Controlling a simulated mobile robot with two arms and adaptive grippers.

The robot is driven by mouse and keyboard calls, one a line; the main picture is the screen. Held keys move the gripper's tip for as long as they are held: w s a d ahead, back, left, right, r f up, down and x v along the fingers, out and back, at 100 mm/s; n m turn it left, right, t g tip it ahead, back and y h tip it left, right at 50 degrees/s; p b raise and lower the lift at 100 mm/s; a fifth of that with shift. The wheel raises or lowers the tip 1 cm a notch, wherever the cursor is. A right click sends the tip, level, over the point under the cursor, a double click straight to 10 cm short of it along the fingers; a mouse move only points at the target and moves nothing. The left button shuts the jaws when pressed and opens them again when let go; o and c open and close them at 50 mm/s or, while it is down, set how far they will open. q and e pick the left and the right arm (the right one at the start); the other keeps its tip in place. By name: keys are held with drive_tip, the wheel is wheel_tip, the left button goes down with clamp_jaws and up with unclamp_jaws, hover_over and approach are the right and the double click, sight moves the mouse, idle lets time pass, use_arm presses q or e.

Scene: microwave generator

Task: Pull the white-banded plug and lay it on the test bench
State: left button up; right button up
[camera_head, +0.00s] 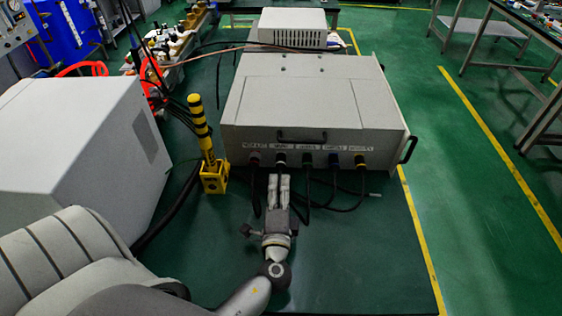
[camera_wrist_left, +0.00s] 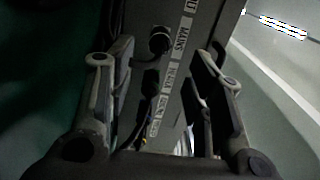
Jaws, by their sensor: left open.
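The white-banded plug (camera_head: 280,160) sits in the front panel of a grey generator box (camera_head: 310,100), second from the left in a row of several plugs. My left gripper (camera_head: 279,179) is open, just in front of and below that plug, with its fingers pointing at the panel. In the left wrist view, a dark plug with a pale ring (camera_wrist_left: 160,40) sits beside the MAINS label, ahead of my open fingers (camera_wrist_left: 165,75). I cannot tell whether they touch it. The dark green test bench (camera_head: 350,260) lies below. My right gripper is not in view.
Neighbouring plugs have red (camera_head: 254,158), dark (camera_head: 307,160), blue (camera_head: 334,161) and yellow (camera_head: 360,162) marks, with black cables hanging down. A yellow-black post (camera_head: 201,125) stands left of the box, beside a large grey cabinet (camera_head: 80,140). The bench's front right is clear.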

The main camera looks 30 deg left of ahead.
sight(281, 167)
use_arm(q)
drive_tip(key=x, duration=0.7)
drive_tip(key=shift+w+a, duration=0.4)
drive_tip(key=shift+w, duration=0.15)
drive_tip(key=shift+b, duration=0.3)
idle(0.8)
clamp_jaws()
idle(0.3)
